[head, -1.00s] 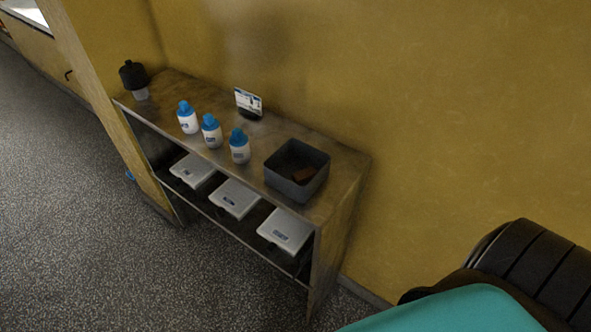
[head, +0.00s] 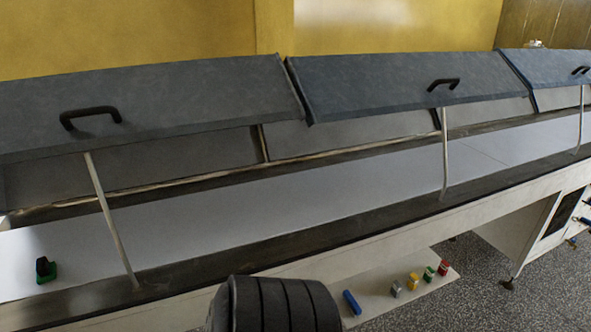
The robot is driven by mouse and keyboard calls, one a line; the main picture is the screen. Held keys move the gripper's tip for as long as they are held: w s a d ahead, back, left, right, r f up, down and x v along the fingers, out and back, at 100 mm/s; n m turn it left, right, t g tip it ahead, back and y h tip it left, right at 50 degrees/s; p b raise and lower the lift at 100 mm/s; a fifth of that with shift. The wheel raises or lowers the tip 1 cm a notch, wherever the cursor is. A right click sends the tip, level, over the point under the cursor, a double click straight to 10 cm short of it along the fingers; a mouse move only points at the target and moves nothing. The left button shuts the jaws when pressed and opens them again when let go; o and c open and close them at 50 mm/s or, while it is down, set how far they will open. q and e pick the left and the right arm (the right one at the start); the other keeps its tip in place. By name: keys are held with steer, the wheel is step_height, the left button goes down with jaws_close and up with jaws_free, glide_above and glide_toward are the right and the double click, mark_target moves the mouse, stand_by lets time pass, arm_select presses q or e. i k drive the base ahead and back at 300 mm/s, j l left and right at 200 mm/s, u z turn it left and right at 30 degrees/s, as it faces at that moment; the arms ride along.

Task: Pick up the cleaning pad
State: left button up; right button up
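I cannot make out a cleaning pad for certain in this view. Neither of my grippers shows. Only a black ribbed part of my own arm stands at the bottom centre, with no fingers visible.
Grey lids (head: 390,82) with dark handles are propped open by thin struts (head: 108,215) above the long belt. Below the front rail, a low white shelf (head: 375,311) holds several small coloured items, including a blue one (head: 351,302). Speckled floor is clear at lower right.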

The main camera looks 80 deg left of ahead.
mark_target(46, 271)
steer(key=u, duration=4.25)
